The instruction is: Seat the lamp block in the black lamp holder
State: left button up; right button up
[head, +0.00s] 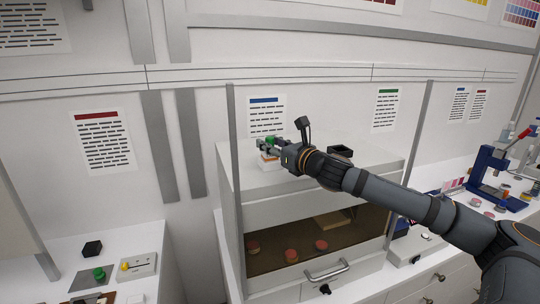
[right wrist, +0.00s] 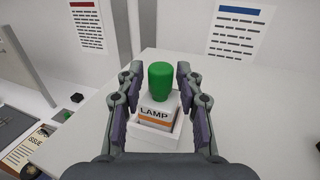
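The lamp block (right wrist: 158,115) is white with an orange stripe, the word LAMP and a green knob (right wrist: 160,82) on top. It sits in a small white open-topped tray (right wrist: 152,140) on top of the white cabinet. In the head view the block (head: 268,154) is partly hidden by my right gripper (head: 272,146). The right gripper's fingers stand open on both sides of the block, with a gap to the green knob. The black lamp holder (head: 341,150) is on the cabinet top to the right, partly behind my right arm. My left gripper is out of view.
The cabinet top (head: 240,177) is otherwise mostly clear. Below it an open bay holds several red-topped jars (head: 291,256). A bench at left carries a black cube (head: 92,248) and a green-knobbed piece (head: 99,273). A blue press (head: 490,175) stands at right.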

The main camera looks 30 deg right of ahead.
jog(key=shift+s+r, duration=0.1)
jog(key=shift+s, duration=0.15)
jog(key=shift+c, duration=1.2)
jog(key=shift+w, duration=0.1)
jog(key=shift+c, duration=1.1)
jog(key=shift+w, duration=0.2)
grip_shut()
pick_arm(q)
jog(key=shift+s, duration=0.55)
pick_arm(e)
jog(key=shift+f, duration=0.2)
